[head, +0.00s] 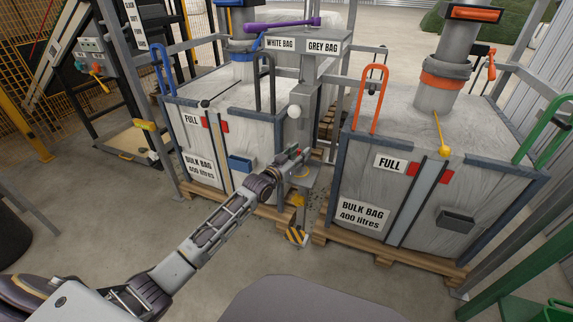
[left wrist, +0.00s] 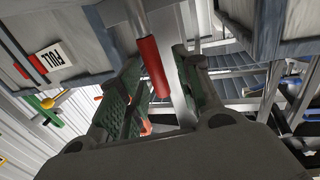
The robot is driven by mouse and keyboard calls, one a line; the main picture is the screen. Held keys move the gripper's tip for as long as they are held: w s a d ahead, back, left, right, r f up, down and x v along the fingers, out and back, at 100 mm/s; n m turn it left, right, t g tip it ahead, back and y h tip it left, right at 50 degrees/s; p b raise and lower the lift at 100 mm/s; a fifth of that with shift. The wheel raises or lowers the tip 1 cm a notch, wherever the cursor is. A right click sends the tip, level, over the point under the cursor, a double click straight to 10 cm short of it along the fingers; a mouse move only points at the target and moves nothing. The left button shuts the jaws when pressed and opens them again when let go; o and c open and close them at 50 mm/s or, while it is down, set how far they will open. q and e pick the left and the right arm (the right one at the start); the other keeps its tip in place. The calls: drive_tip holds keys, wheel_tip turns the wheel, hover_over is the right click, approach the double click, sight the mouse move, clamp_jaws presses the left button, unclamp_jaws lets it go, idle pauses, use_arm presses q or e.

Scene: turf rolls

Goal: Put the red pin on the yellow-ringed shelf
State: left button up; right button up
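My left gripper (head: 298,156) reaches in from the lower left, at the grey post between the two bulk bags. In the left wrist view its two fingers (left wrist: 160,88) stand apart. A red cylinder (left wrist: 154,70) on a grey rod shows between them, nearer the left finger, with a gap to the right finger. I take it as the red pin; I cannot tell whether it touches a finger. A small grey shelf (head: 312,181) with a yellow ring sits just below the gripper, partly hidden by it. My right gripper is not in view.
Bulk bags stand left (head: 213,135) and right (head: 390,150) on wooden pallets, close beside the arm. A sign box (head: 303,44) and a white ball (head: 295,111) are above the gripper. A striped yellow-black block (head: 297,236) is below.

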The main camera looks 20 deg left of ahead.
use_arm(q)
drive_tip(key=shift+s+a, duration=0.2)
drive_tip(key=shift+s, duration=0.2)
drive_tip(key=shift+p+v, duration=0.5)
drive_tip(key=shift+v, duration=0.5)
drive_tip(key=p+v, duration=0.2)
drive_tip(key=v, duration=0.7)
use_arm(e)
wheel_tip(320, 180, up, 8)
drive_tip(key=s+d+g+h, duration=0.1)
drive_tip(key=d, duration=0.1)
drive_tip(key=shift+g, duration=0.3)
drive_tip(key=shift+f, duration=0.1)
use_arm(q)
drive_tip(key=shift+d, duration=0.1)
